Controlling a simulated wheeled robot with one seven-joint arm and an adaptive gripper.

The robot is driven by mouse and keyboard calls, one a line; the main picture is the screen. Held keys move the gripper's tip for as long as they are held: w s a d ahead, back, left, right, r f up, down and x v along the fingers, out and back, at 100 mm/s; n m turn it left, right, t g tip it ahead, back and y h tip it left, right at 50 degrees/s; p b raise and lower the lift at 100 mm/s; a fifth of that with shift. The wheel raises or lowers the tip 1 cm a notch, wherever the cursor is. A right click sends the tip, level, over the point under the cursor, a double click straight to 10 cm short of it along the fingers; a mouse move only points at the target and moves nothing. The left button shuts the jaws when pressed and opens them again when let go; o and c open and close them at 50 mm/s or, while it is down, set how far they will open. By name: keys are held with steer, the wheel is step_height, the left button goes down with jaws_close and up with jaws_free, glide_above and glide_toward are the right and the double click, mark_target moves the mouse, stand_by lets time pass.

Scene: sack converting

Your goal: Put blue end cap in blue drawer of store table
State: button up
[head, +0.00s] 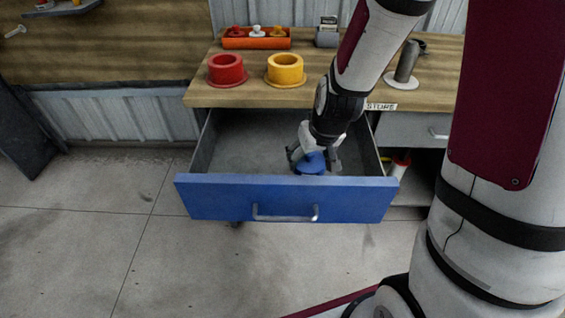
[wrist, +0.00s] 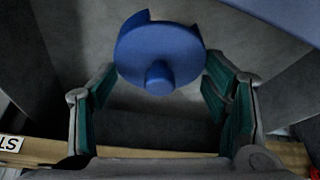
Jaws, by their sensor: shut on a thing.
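The blue end cap (head: 310,166) is a round disc with a short knob; in the wrist view (wrist: 160,48) it sits between the fingertips. My gripper (head: 313,160) is shut on it, pointing down inside the open blue drawer (head: 225,197) of the store table (head: 205,97). The cap is low in the drawer, behind its front panel. I cannot tell whether it touches the drawer floor. Part of the cap is hidden by the fingers in the head view.
A red ring (head: 227,70) and a yellow ring (head: 285,70) stand on the table top, with an orange tray (head: 256,39) of small parts behind. A grey cylinder (head: 406,62) stands at the right. The drawer looks otherwise empty. A closed grey drawer (head: 415,130) is beside it.

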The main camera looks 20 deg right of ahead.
step_height(320, 180, down, 3)
steer(key=shift+s+d+r+b, duration=0.1)
steer(key=shift+d+r+b, duration=0.05)
steer(key=shift+b, duration=0.65)
steer(key=b, duration=0.1)
glide_toward(287, 146)
steer(key=a, duration=0.1)
steer(key=w+a, duration=0.1)
steer(key=a, duration=0.2)
steer(key=shift+w+f, duration=0.15)
steer(key=shift+f, duration=0.25)
steer(key=shift+f+b, duration=0.7)
steer(key=shift+f, duration=1.05)
steer(key=shift+f, duration=0.1)
steer(key=shift+f, duration=0.15)
steer(key=o, duration=1.1)
steer(key=shift+c, duration=0.2)
steer(key=shift+r, duration=0.2)
